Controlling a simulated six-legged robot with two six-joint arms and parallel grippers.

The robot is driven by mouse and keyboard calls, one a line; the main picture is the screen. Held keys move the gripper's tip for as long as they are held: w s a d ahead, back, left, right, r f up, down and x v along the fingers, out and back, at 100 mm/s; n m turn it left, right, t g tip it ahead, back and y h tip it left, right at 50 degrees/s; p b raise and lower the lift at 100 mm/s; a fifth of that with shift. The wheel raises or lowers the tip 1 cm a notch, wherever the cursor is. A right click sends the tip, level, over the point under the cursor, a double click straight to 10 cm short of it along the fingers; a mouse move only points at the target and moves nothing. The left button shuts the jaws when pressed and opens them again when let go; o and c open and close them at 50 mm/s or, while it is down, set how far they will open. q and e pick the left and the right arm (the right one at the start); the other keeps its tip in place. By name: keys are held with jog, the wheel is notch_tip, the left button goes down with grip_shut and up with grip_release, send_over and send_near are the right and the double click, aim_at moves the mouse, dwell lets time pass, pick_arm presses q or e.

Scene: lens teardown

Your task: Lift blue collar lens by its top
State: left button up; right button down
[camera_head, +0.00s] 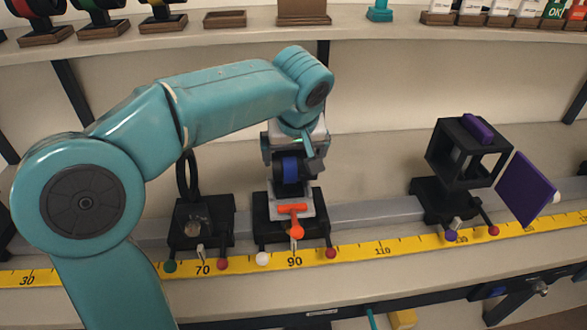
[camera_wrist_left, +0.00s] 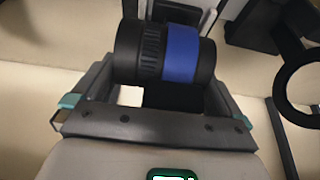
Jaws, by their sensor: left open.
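The blue collar lens (camera_head: 291,170) is a black barrel with a blue band. It stands in a black holder with an orange clamp knob (camera_head: 292,208), on the rail near the 90 mark. My left gripper (camera_head: 292,155) comes down over it from above, open, with a finger at each side. In the left wrist view the lens (camera_wrist_left: 182,54) lies at the fingertips of the gripper (camera_wrist_left: 163,80), between the two fingers. Whether the fingers touch it cannot be told. My right gripper is not in view.
A black ring mount (camera_head: 187,177) stands just left of the lens holder. A black cage with a purple plate (camera_head: 527,188) stands on the rail to the right. The yellow scale (camera_head: 345,255) runs along the front. A shelf (camera_head: 215,38) with several items is behind.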

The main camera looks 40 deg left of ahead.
pick_arm(q)
jog(key=shift+s, duration=0.1)
jog(key=c, duration=1)
jog(key=shift+r, duration=0.15)
